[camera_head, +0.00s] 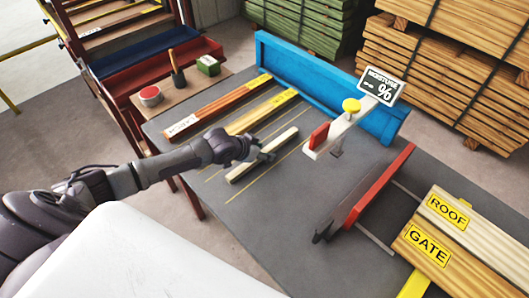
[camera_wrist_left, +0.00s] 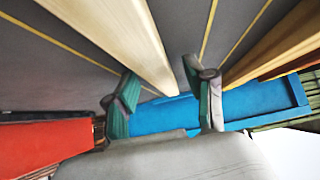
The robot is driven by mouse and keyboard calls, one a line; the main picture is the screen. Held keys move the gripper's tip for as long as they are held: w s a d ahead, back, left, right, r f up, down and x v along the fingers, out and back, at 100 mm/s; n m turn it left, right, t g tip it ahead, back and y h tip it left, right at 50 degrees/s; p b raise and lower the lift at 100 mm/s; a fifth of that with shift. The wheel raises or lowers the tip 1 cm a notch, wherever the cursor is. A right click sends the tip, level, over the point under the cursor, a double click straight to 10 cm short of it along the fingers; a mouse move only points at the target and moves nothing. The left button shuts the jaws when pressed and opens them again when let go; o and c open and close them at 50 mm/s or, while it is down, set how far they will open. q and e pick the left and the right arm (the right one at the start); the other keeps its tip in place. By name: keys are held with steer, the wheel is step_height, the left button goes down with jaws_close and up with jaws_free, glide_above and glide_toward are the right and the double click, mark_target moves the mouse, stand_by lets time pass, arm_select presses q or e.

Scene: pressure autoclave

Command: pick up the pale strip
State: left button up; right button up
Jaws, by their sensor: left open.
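The pale strip (camera_head: 283,141) lies slantwise on the grey table, between thin yellow lines. My left gripper (camera_head: 257,157) is over its middle, and its fingers hide part of it. In the left wrist view, the pale strip (camera_wrist_left: 118,32) runs from the top left down between the two fingers of my open left gripper (camera_wrist_left: 163,95). The fingers are apart, one on each side of the strip in the picture; I cannot tell whether either touches it. My right gripper is not in view.
Two labelled brown strips (camera_head: 222,107) lie beyond the pale one. A blue fence (camera_head: 320,80) lines the back.

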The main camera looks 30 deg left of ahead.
arm_select(q)
jaws_close()
steer(key=shift+r, duration=0.1)
